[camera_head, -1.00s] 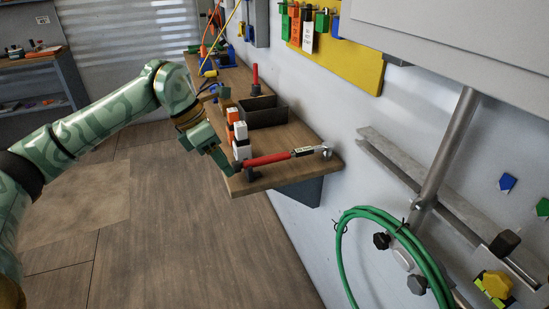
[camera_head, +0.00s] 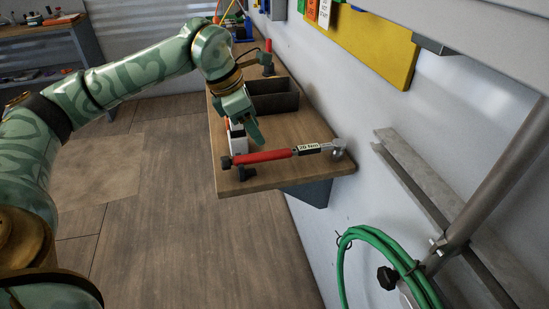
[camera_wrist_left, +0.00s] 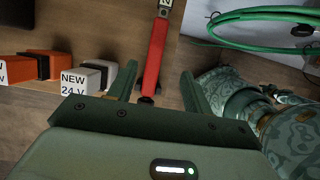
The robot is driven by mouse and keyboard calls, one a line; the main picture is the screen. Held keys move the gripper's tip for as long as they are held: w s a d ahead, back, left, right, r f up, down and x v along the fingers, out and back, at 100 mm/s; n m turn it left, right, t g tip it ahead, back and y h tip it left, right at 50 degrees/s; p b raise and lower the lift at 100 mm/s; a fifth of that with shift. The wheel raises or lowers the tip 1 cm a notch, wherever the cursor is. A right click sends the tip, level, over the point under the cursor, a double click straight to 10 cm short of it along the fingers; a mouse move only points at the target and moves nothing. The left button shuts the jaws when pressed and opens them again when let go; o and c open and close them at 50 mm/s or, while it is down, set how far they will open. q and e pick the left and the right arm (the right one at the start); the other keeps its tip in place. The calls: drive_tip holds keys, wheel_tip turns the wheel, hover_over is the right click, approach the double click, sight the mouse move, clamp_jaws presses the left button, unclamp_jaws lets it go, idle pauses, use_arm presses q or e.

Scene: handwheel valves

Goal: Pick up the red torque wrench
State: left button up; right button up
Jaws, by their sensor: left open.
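The red torque wrench (camera_head: 265,157) lies across the front end of the wooden shelf (camera_head: 292,178). Its red handle points left and its silver head, beside a "20 Nm" label, points right near the wall. The handle end rests at a small black support. My left gripper (camera_head: 246,141) is open and empty, just behind and above the handle. In the left wrist view, the red handle (camera_wrist_left: 155,57) shows between and beyond the two spread fingers (camera_wrist_left: 158,84), apart from them as far as I can see. My right gripper is not in view.
A dark open bin (camera_head: 275,100) sits behind on the shelf. A green hose coil (camera_head: 385,240) hangs on the wall at the right. Floor left of the shelf is clear.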

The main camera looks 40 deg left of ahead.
sight(270, 153)
use_arm(q)
drive_tip(key=b+x, duration=0.1)
drive_tip(key=x, duration=0.3)
drive_tip(key=shift+w+f, duration=0.2)
drive_tip(key=shift+f, duration=0.25)
drive_tip(key=b+x, duration=0.2)
drive_tip(key=x, duration=0.1)
drive_tip(key=b+x, duration=0.1)
drive_tip(key=x, duration=0.1)
drive_tip(key=shift+w+a+f, duration=0.2)
drive_tip(key=shift+w+f, duration=0.05)
drive_tip(key=shift+s+r, duration=0.1)
drive_tip(key=shift+r, duration=0.15)
clamp_jaws()
